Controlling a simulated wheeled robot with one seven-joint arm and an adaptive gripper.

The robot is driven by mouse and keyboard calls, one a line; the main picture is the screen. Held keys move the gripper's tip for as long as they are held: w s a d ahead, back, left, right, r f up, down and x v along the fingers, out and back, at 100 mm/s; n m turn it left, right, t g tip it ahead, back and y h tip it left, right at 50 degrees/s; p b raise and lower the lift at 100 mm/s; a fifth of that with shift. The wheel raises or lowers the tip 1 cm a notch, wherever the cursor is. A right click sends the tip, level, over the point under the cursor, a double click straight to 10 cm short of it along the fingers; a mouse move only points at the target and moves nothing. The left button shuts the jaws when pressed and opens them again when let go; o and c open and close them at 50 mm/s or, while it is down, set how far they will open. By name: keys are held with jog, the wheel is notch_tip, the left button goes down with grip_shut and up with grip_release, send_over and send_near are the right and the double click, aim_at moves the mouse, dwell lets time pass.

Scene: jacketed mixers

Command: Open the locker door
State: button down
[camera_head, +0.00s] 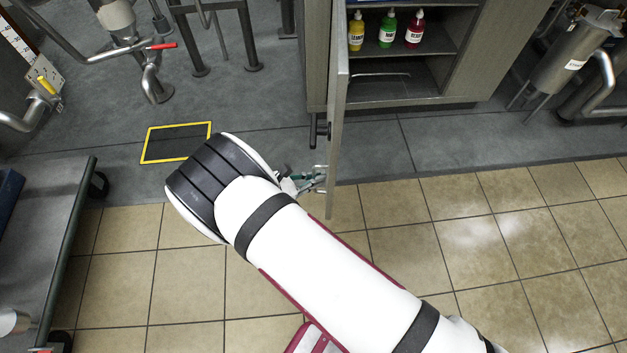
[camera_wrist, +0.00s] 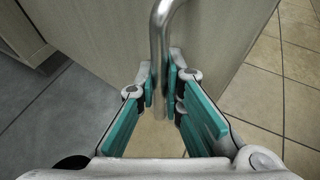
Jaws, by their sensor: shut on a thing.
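The locker (camera_head: 458,75) stands at the top of the head view with its door (camera_head: 338,105) swung out toward me, seen nearly edge-on. Its shelves and inside show to the right of the door. My gripper (camera_head: 318,180) is at the door's outer face near its free end. In the wrist view my gripper (camera_wrist: 163,85) has its teal-padded fingers on either side of the metal door handle (camera_wrist: 160,45), shut on it. The handle's lower part is partly hidden between the fingers.
Yellow, green and red bottles (camera_head: 387,30) stand on the locker's upper shelf. A grey bench (camera_head: 50,255) is at the left. A yellow-framed floor mark (camera_head: 177,142) lies left of my arm. Tiled floor right of the door is clear. A metal vessel (camera_head: 575,60) stands at the upper right.

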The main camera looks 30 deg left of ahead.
jog(key=shift+a, duration=0.2)
jog(key=c, duration=2)
grip_release()
jog(key=shift+o, duration=0.2)
jog(key=v, duration=1.2)
jog(key=shift+s+a+f, duration=0.1)
